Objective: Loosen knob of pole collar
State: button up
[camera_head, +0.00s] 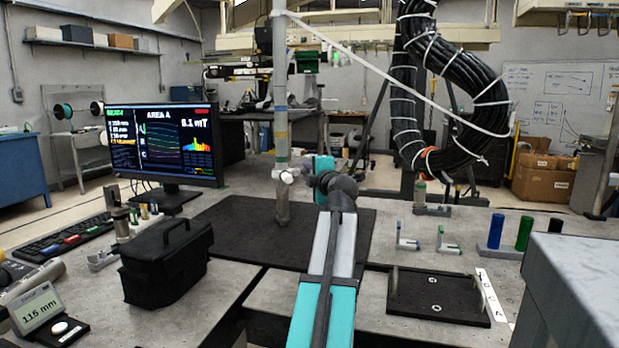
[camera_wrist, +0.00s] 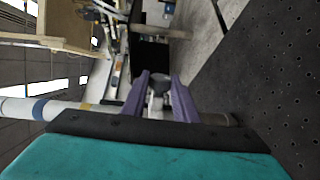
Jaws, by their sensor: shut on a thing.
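The pole (camera_head: 281,125) stands upright on a black mat, with coloured bands along it. A pale collar (camera_head: 287,176) sits low on it, just left of my gripper (camera_head: 302,172). In the wrist view, the pole (camera_wrist: 22,107) runs sideways behind the gripper body, showing blue and yellow bands. The two purple fingers of my gripper (camera_wrist: 160,82) are shut on a small dark grey piece, which looks like the knob (camera_wrist: 160,85). The knob's far end and most of the collar are hidden by the fingers and the gripper body.
The black mat (camera_head: 225,225) lies around the pole's foot. A black case (camera_head: 165,262) and a monitor (camera_head: 165,145) stand to the left. A black plate (camera_head: 440,298), small brackets (camera_head: 407,242) and coloured cylinders (camera_head: 524,232) are to the right. A black cable bundle (camera_head: 440,65) hangs behind.

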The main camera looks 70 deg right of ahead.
dwell(0.3)
jog(key=o, duration=1.1)
jog(key=shift+c, duration=0.2)
jog(key=shift+a, duration=0.1)
jog(key=p+v, duration=0.1)
jog(key=v, duration=1.2)
jog(key=shift+s+a+p, duration=0.25)
jog(key=shift+p, duration=0.1)
